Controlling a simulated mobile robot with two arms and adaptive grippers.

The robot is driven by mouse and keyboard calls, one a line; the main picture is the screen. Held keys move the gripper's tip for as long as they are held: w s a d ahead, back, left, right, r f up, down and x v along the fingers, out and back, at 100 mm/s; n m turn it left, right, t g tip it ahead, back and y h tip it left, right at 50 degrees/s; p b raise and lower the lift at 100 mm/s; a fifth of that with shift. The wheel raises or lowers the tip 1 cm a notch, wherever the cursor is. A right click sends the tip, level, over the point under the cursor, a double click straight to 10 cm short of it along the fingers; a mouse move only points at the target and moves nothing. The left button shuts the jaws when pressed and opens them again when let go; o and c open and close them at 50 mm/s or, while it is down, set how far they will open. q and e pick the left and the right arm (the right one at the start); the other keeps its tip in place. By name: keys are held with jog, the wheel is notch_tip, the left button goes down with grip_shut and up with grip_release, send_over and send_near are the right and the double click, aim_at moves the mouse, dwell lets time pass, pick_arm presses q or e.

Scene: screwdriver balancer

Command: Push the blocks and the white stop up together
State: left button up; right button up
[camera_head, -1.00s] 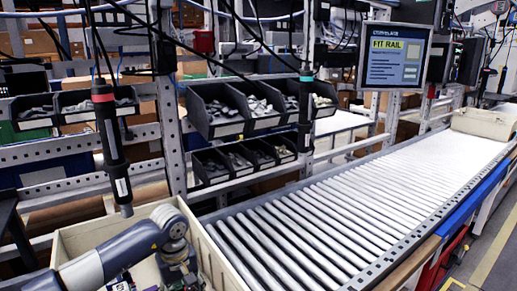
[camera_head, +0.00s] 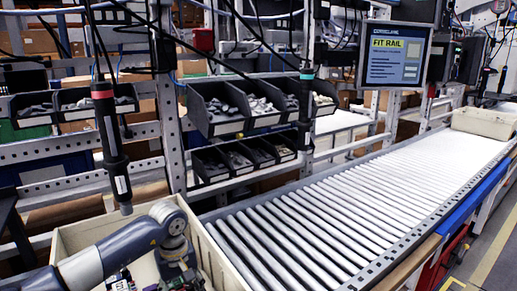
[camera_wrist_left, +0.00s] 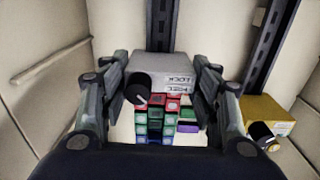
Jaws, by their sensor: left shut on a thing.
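The white stop (camera_wrist_left: 163,68), a pale block with lettering and a black knob, sits between the fingertips of my left gripper (camera_wrist_left: 160,85) in the left wrist view. The fingers flank it closely on both sides and are shut on it. Stacked blocks (camera_wrist_left: 160,122) in red, green, teal, blue and purple show just below the stop, between the fingers. Their lower end is hidden by my gripper. In the head view my left arm reaches down into a cream tote (camera_head: 215,262), and the gripper is mostly cut off at the bottom. My right gripper is not in view.
A dark slotted rail (camera_wrist_left: 266,50) runs at the right in the wrist view, with a yellow stop (camera_wrist_left: 265,115) with a black knob on it. A roller conveyor (camera_head: 330,200) lies right of the tote. A hanging screwdriver (camera_head: 112,150) is close to my arm.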

pick_arm(q)
jog(key=shift+s+a+f+b, duration=0.1)
jog(key=shift+a+f+b, duration=0.2)
jog(key=shift+a+b, duration=0.25)
dwell(1.0)
jog(key=shift+a, duration=0.1)
jog(key=o, duration=1.1)
jog(key=shift+o, duration=0.3)
jog(key=shift+a, duration=0.25)
jog(key=shift+r, duration=0.1)
jog(key=shift+d+r, duration=0.1)
jog(key=shift+d, duration=0.2)
jog(key=shift+d, duration=0.15)
jog(key=shift+r, duration=0.15)
jog(key=shift+r+p, duration=0.45)
jog(key=shift+r, duration=0.45)
